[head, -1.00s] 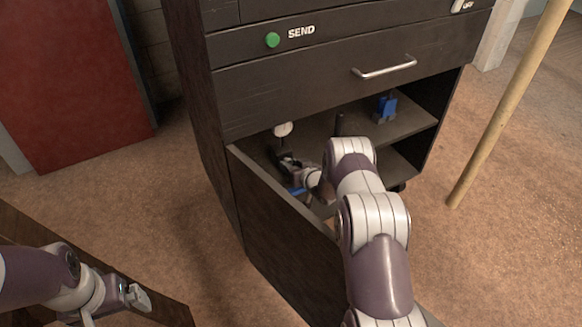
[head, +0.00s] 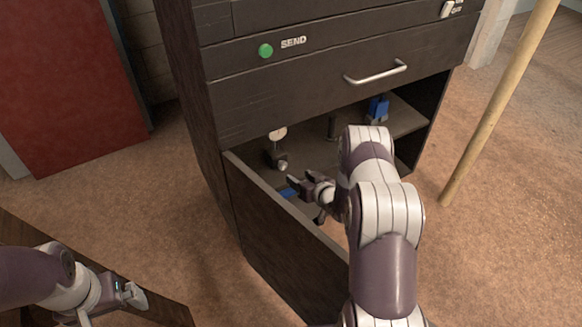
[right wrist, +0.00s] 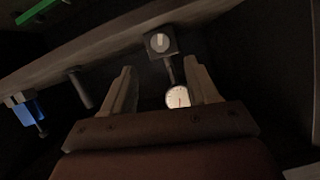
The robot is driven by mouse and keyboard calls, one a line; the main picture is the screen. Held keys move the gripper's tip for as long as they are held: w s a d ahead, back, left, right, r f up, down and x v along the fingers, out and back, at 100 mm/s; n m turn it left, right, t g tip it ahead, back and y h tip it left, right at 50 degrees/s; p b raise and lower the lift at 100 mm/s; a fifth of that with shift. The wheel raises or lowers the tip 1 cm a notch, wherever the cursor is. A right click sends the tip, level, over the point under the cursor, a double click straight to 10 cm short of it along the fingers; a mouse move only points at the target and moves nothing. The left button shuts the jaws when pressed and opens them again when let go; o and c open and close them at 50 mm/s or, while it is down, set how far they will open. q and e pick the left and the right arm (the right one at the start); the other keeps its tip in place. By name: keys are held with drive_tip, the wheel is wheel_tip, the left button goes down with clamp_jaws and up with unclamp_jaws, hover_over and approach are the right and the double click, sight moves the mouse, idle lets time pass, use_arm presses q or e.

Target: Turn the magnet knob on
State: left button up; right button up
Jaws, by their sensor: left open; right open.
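The magnet base (head: 274,156) is a small dark block inside the open cabinet, with a round white dial gauge (head: 278,133) on its post. Its pale knob (head: 283,166) faces the cabinet's open front. In the right wrist view the knob (right wrist: 160,42) shows a light bar roughly upright in the picture, and the gauge face (right wrist: 177,96) appears between the fingers. My right gripper (head: 298,184) is open and empty, in front of the base and apart from the knob. My left gripper (head: 130,294) is open and empty, outside the cabinet at lower left.
The cabinet's open door panel (head: 285,235) stands left of my right forearm. A blue object (head: 288,192) lies close to the right gripper. A dark post (head: 332,127) and a blue clamp-like item (head: 377,109) stand further right. A drawer handle (head: 376,73) is above.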

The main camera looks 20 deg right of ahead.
drive_tip(key=v, duration=0.3)
drive_tip(key=shift+s, duration=0.1)
